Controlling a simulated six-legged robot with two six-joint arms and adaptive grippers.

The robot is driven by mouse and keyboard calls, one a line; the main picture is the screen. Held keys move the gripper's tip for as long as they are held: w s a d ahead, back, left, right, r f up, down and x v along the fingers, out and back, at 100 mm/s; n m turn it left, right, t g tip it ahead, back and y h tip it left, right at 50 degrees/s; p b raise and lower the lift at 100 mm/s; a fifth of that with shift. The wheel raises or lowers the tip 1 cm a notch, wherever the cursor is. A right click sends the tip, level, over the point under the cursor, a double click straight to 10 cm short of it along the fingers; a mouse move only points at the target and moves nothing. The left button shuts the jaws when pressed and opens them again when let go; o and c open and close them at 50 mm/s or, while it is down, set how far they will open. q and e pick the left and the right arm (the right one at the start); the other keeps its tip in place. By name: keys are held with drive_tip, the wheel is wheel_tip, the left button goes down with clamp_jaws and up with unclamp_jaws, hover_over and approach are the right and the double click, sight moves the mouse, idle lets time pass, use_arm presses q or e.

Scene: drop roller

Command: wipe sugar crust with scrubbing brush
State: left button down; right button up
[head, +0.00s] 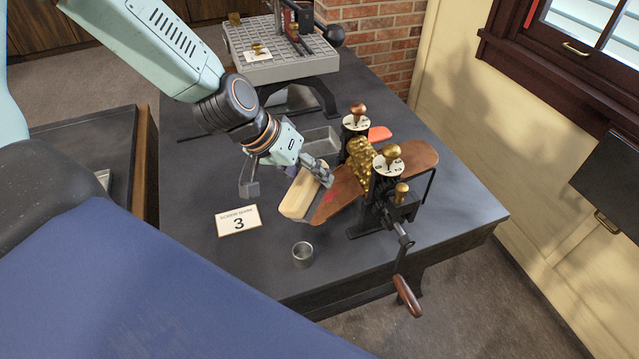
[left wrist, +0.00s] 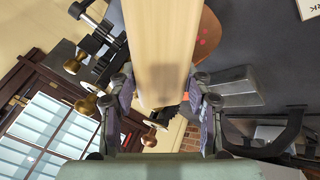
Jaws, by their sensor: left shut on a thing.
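My left gripper (head: 318,172) is shut on the scrubbing brush (head: 298,196), which has a pale wooden block. In the left wrist view the brush (left wrist: 160,40) sits between the two fingers (left wrist: 162,105) and hides much of what lies behind it. The brush is at the left end of a brown sloping board (head: 347,186) on the drop roller. Red marks, perhaps the sugar crust (head: 331,197), show on the board just right of the brush. Whether the bristles touch the board is hidden. The brass rollers (head: 362,158) stand right of the gripper. My right gripper is not in view.
The roller's crank handle (head: 407,296) sticks out past the table's front edge. A small metal cup (head: 303,254) and a card marked 3 (head: 238,221) stand in front. A grey tray (head: 318,140) lies behind the gripper. A grey slotted stand (head: 280,60) is at the back.

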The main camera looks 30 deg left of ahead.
use_arm(q)
drive_tip(key=w+a+f+n+t+y+p, duration=0.1)
drive_tip(key=w+a+f+t+y+p, duration=0.1)
drive_tip(key=w+a, duration=0.4)
drive_tip(key=f+b, duration=0.1)
drive_tip(key=b, duration=0.2)
drive_tip(key=w+f+b, duration=0.1)
drive_tip(key=f+b, duration=0.1)
drive_tip(key=b, duration=0.1)
drive_tip(key=f+b, duration=0.2)
drive_tip(key=b, duration=0.1)
drive_tip(key=shift+w+d+f, duration=0.25)
drive_tip(key=shift+w+d, duration=0.05)
drive_tip(key=shift+w, duration=0.1)
drive_tip(key=shift+s+r, duration=0.1)
idle(0.4)
drive_tip(key=shift+w+d+f+b, duration=0.3)
drive_tip(key=shift+f+b, duration=0.3)
drive_tip(key=shift+b, duration=0.55)
